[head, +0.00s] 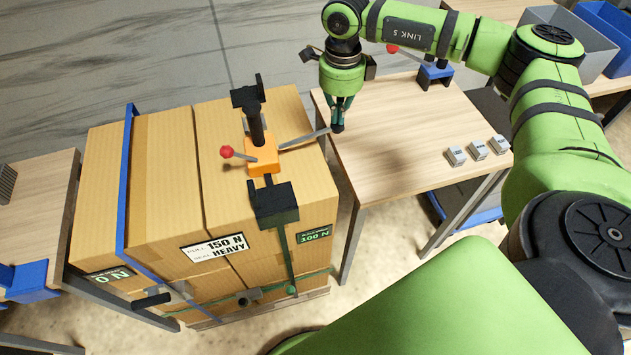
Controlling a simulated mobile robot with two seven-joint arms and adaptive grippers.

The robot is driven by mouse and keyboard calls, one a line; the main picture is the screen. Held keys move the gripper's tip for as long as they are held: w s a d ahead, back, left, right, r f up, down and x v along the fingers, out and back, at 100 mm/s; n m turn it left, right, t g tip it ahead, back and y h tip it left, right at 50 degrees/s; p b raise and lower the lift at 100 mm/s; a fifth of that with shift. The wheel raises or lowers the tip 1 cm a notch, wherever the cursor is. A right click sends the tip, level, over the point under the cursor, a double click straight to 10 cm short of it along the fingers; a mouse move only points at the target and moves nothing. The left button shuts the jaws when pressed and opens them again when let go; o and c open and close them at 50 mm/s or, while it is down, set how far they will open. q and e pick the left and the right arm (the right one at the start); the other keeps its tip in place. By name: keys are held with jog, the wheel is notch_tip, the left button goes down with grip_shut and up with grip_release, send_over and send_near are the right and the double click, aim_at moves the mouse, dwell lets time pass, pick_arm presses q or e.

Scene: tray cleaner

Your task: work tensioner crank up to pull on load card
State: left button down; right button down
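The orange and black tensioner (262,158) sits on top of the strapped cardboard boxes. A red-knobbed lever (228,152) points left from it, and its grey crank (305,139) reaches right and slightly away from me. My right gripper (338,124) points down at the crank's outer end, with its fingers close together around the dark knob there. The load card (214,248) on the front of the boxes reads pull 150 N, seal heavy. A dark display (314,236) at the right reads 100 N in green. Another display (108,276) at the left reads 0 N. My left gripper is out of view.
A wooden table (395,150) to the right holds several small grey seals (478,149) and a blue stand with a red-knobbed tool (433,72). A blue strap (124,190) wraps the boxes at the left. Grey and blue bins (605,30) stand at the top right.

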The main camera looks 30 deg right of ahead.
jog(key=shift+f, duration=0.45)
jog(key=shift+d+f+b, duration=0.1)
jog(key=shift+f+b, duration=0.25)
jog(key=shift+b, duration=0.1)
jog(key=shift+w+a+r+p, duration=0.1)
jog(key=shift+a+r+p, duration=0.1)
jog(key=shift+r+p, duration=0.75)
jog(key=shift+w+a+r+p, duration=0.15)
jog(key=shift+r+p, duration=0.45)
jog(key=shift+r, duration=0.8)
jog(key=shift+s+a+r+p, duration=0.1)
jog(key=shift+a+r+p, duration=0.15)
jog(key=shift+r+p, duration=0.7)
jog(key=shift+r, duration=0.2)
